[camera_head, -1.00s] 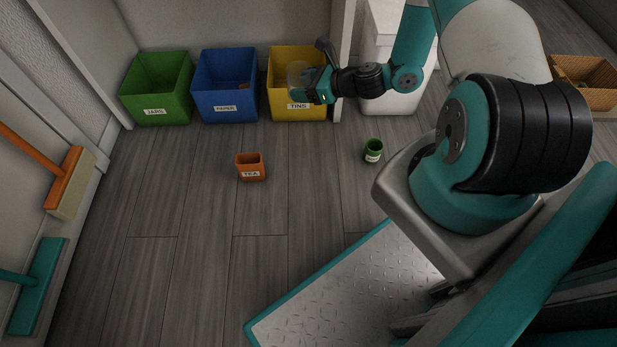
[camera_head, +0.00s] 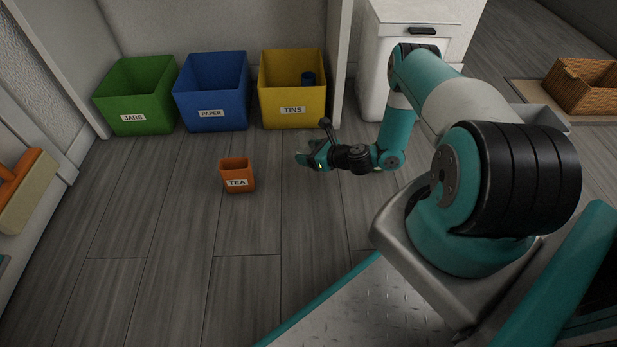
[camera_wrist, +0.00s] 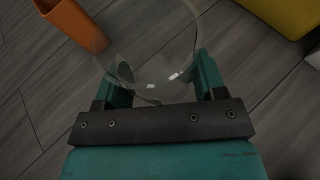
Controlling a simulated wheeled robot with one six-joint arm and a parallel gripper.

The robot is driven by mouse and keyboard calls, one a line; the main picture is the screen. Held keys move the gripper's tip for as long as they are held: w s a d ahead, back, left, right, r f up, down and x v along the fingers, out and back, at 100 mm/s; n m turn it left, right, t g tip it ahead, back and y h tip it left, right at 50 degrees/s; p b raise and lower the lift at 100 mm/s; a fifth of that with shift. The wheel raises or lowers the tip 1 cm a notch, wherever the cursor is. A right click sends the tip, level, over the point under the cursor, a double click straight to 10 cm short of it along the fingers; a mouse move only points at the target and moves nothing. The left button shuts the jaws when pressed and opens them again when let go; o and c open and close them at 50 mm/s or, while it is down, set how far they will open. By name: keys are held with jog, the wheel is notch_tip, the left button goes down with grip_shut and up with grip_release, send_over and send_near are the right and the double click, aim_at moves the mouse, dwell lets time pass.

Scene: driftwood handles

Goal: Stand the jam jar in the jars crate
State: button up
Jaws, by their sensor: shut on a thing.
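The jam jar (camera_wrist: 150,42) is clear glass and shows between my fingers in the wrist view. My gripper (camera_wrist: 162,72) is shut on it. In the head view my gripper (camera_head: 304,154) is low in front of the yellow crate, to the right of the orange tea box; the jar can hardly be made out there. The jars crate (camera_head: 134,117) is green, open-topped and labelled JARS. It stands at the far left of the row, well left of my gripper.
The blue PAPER crate (camera_head: 211,113) and yellow TINS crate (camera_head: 292,110) stand right of the green one; a dark blue tin (camera_head: 307,78) is in the yellow. The orange TEA box (camera_head: 237,175) stands on the floor. A white bin (camera_head: 400,35) and wicker basket (camera_head: 580,88) are right.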

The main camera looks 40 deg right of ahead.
aim_at(309, 176)
notch_tip(309, 176, down, 8)
jog(key=b, duration=0.4)
jog(key=shift+f, duration=0.1)
jog(key=o, duration=1)
